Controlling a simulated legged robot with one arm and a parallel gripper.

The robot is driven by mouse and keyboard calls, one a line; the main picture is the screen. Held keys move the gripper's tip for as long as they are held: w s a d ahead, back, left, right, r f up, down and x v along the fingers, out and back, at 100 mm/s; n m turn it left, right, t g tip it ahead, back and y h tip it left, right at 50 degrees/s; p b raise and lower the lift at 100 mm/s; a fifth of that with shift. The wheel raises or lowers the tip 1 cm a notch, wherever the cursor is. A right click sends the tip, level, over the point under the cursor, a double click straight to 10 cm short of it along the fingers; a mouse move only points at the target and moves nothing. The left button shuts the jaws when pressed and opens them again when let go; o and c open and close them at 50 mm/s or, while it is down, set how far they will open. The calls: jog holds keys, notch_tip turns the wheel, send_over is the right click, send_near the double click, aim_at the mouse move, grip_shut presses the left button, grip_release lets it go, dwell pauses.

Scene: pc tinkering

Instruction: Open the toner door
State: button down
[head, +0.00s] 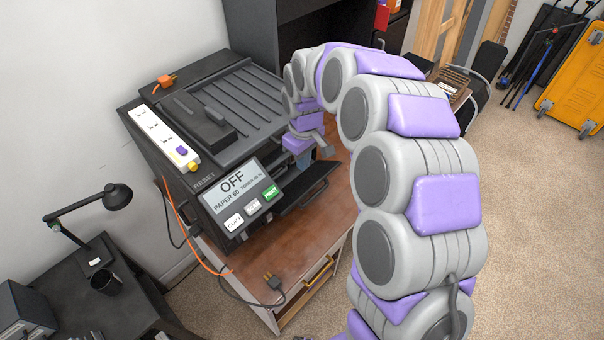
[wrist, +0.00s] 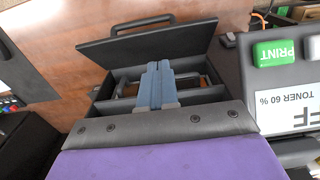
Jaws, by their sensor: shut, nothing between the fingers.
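The black printer (head: 240,110) stands on a wooden cabinet. Its toner door (head: 304,192) is a flat black flap with a handle, swung outward from the body on the side by the control panel. In the wrist view the door (wrist: 150,40) stands tilted away from an uncovered compartment (wrist: 125,90) with brownish-orange parts inside. My gripper (head: 304,158) is at this opening. In the wrist view its blue-grey fingers (wrist: 160,68) are together and empty, in front of the compartment; they hide part of it. I cannot tell whether they touch anything.
The panel (head: 240,192) reads OFF, with a green PRINT button (head: 271,192). A white power strip (head: 163,138) lies on the printer. A desk with a black lamp (head: 115,197) is at left.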

aim_at(306, 192)
notch_tip(306, 192, down, 10)
jog(key=shift+a+r+b, duration=0.1)
jog(key=shift+r+b, duration=0.05)
jog(key=shift+b, duration=0.95)
jog(key=shift+s+d+f+t+y, duration=0.4)
jog(key=shift+s+d+f+y, duration=0.2)
jog(key=shift+d, duration=0.15)
jog(key=shift+s+d+f+t+y, duration=0.3)
jog(key=shift+d+f+t+y, duration=0.15)
jog(key=shift+f+y, duration=0.15)
jog(key=shift+s+d+f+t+y, duration=0.3)
jog(key=shift+f+t+y, duration=0.2)
jog(key=shift+f, duration=0.1)
jog(key=shift+t+y, duration=0.35)
jog(key=shift+y, duration=0.25)
jog(key=f, duration=0.1)
jog(key=d+f, duration=0.1)
jog(key=f, duration=0.1)
jog(key=s+d+f, duration=0.1)
jog(key=f, duration=0.1)
jog(key=shift+f, duration=0.1)
jog(key=shift+a, duration=0.35)
